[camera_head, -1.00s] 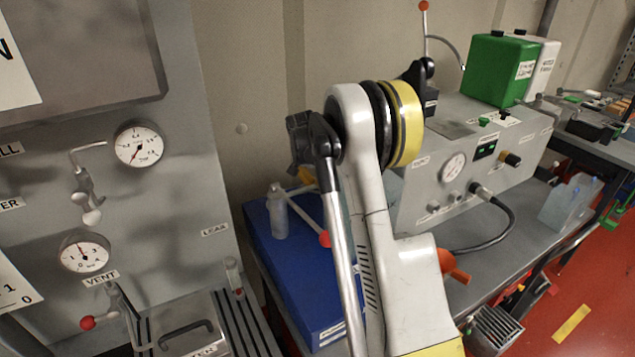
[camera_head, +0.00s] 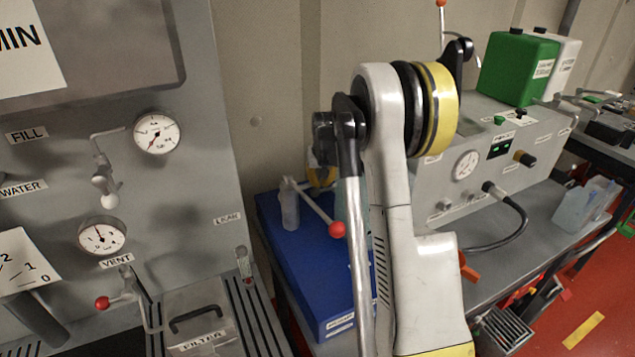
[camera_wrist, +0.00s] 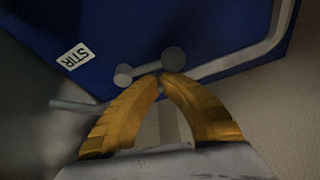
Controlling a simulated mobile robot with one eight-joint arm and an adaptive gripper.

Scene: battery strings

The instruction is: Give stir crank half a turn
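The stir crank (camera_wrist: 146,69) is a small grey bar with a paler round end and a darker round knob, on a blue box beside a white STIR label (camera_wrist: 75,57). In the wrist view my gripper (camera_wrist: 162,77) has its yellow fingers drawn together at the tips, right by the darker knob. Whether the tips grip or only touch the crank is not clear. In the head view the blue box (camera_head: 290,262) stands behind my arm. My arm hides most of the gripper there; a little yellow shows beside it.
A lever with a red ball (camera_head: 337,229) and a pale cylinder (camera_head: 289,207) stand at the blue box. A grey panel with gauges (camera_head: 102,236) is at left. A grey instrument box (camera_head: 470,190) and a green container (camera_head: 518,68) are at right.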

